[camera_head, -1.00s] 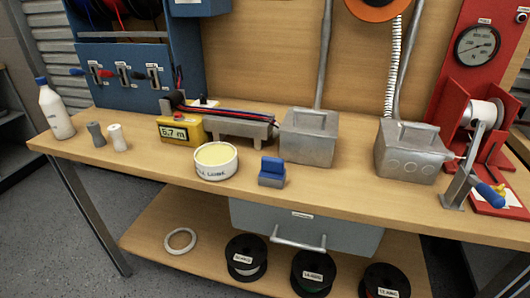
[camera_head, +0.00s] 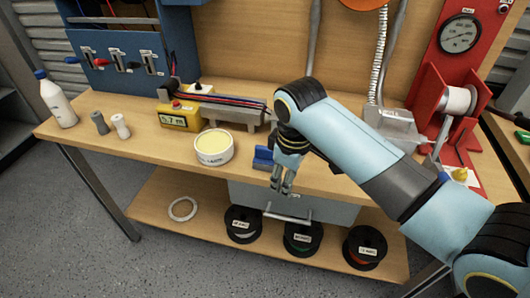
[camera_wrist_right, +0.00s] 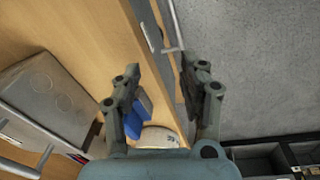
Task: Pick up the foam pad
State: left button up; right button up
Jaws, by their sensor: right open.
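The blue block (camera_head: 262,153), which looks like the foam pad, sits on a grey base near the bench's front edge. My arm partly covers it in the head view. My right gripper (camera_head: 281,188) is open and empty, pointing down just in front of the block, near the bench edge. In the right wrist view the gripper (camera_wrist_right: 160,72) has its fingers apart. The blue block (camera_wrist_right: 135,118) shows behind the left finger there, outside the gap between the fingertips. My left gripper is in neither view.
A white tub with pale yellow contents (camera_head: 214,148) stands left of the block. A yellow length counter (camera_head: 178,117) and a grey cable trough (camera_head: 232,112) are behind. A drawer handle (camera_head: 287,217) juts out below the bench edge. Grey metal boxes stand to the right.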

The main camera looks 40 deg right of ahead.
aim_at(265, 147)
jog(key=w+r+n, duration=0.1)
jog(key=w+r, duration=0.2)
jog(key=w+r+n+p, duration=0.1)
jog(key=w+r, duration=0.2)
jog(key=r, duration=0.1)
jog(key=w+r+n+g+p, duration=0.1)
jog(key=w+r, duration=0.2)
jog(key=w, duration=0.1)
jog(key=shift+d+r+y, duration=0.25)
jog(key=shift+r+y, duration=0.05)
jog(key=shift+r, duration=0.05)
notch_tip(265, 147, down, 5)
jog(key=shift+f, duration=0.1)
notch_tip(265, 147, down, 5)
jog(key=shift+s+d+f, duration=0.1)
jog(key=shift+d, duration=0.05)
grip_shut()
